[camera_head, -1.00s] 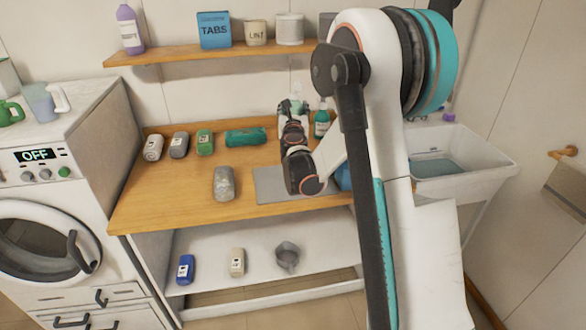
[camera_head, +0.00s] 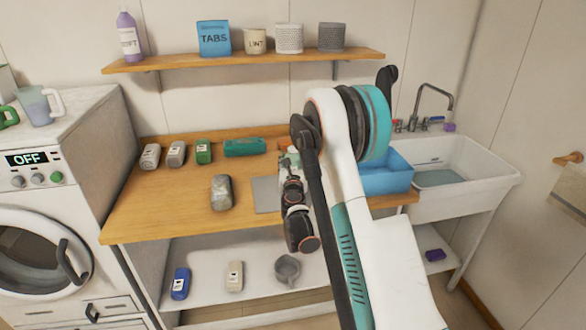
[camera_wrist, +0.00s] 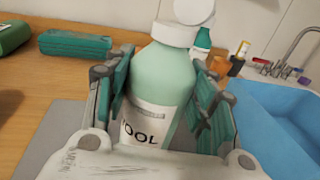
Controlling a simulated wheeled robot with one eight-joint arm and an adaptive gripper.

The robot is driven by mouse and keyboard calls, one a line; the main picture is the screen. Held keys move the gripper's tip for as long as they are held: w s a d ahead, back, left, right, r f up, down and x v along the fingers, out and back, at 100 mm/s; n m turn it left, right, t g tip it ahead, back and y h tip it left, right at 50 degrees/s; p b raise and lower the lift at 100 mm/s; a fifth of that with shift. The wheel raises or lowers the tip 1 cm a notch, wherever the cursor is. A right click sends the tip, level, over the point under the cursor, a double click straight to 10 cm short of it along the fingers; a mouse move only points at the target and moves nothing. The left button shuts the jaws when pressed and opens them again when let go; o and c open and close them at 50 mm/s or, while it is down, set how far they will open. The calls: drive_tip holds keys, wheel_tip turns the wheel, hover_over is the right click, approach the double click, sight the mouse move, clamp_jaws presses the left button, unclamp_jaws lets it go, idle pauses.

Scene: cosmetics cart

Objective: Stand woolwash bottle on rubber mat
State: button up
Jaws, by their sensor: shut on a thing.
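The woolwash bottle (camera_wrist: 158,88) is pale green with a white cap and a label showing "OOL". My gripper (camera_wrist: 162,80) is shut on its body in the wrist view, one teal-padded finger on each side. In the head view my gripper (camera_head: 292,168) is over the counter, with the bottle's top (camera_head: 292,151) just showing beyond it. The grey rubber mat (camera_head: 266,194) lies flat on the counter, partly hidden by my arm. It also shows below and left of the bottle in the wrist view (camera_wrist: 58,132). The bottle's base is hidden, so contact with the mat cannot be told.
A blue basin (camera_head: 388,178) stands right of the mat, beside the sink (camera_head: 462,165). A teal bottle (camera_wrist: 203,40) stands behind the held bottle. A shelf (camera_head: 250,61) runs above.

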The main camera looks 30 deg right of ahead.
drive_tip(key=shift+f, duration=0.7)
drive_tip(key=shift+f, duration=0.1)
drive_tip(key=o, duration=1.1)
